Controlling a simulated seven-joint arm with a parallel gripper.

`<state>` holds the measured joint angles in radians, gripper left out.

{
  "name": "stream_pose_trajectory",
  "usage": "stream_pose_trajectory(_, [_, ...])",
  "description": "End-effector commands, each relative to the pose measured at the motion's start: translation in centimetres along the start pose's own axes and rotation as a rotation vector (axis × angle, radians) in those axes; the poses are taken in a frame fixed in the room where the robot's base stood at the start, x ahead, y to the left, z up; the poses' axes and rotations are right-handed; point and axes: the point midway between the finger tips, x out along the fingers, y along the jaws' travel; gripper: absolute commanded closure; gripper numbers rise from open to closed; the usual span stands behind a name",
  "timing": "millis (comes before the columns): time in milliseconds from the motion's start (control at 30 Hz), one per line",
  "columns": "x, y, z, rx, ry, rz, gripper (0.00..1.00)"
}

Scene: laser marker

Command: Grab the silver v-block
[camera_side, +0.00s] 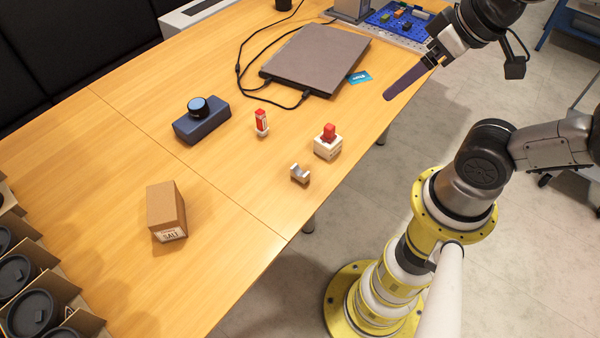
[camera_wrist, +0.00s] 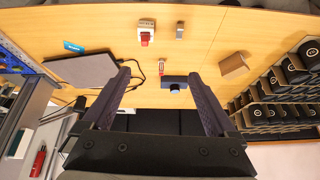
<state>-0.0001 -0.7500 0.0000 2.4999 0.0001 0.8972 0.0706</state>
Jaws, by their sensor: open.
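The silver v-block (camera_side: 300,173) sits on the wooden table near its front edge, just left of and in front of a white block with a red top. It also shows small in the wrist view, as a grey piece (camera_wrist: 180,30) at the top. My gripper (camera_side: 412,78) is high at the upper right in the side view, beyond the table's right edge and well apart from the v-block. In the wrist view the two dark fingers of my gripper (camera_wrist: 161,82) stand wide apart with nothing between them held.
The white block with red top (camera_side: 328,147) stands beside the v-block. Table around the v-block's left is bare.

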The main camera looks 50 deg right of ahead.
Motion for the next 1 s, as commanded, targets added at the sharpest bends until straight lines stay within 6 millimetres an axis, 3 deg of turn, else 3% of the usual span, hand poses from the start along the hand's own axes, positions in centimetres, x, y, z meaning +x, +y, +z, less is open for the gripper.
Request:
stream_pose_trajectory(267, [-0.1, -0.4, -3.8, 0.534, 0.05, -0.021, 0.07])
stream_pose_trajectory(433, [2.4, -1.3, -7.2, 0.904, -0.007, -0.015, 0.07])
stream_pose_trajectory(567, [6.0, -2.5, -9.5, 1.177, -0.079, 0.026, 0.07])
stream_pose_trajectory(700, [11.7, -4.2, -10.8, 1.423, -0.169, 0.119, 0.07])
stream_pose_trajectory(900, [19.4, -6.3, -9.5, 1.549, -0.278, 0.28, 0.07])
stream_pose_trajectory(1000, [21.8, -6.9, -8.0, 1.519, -0.324, 0.342, 0.07])
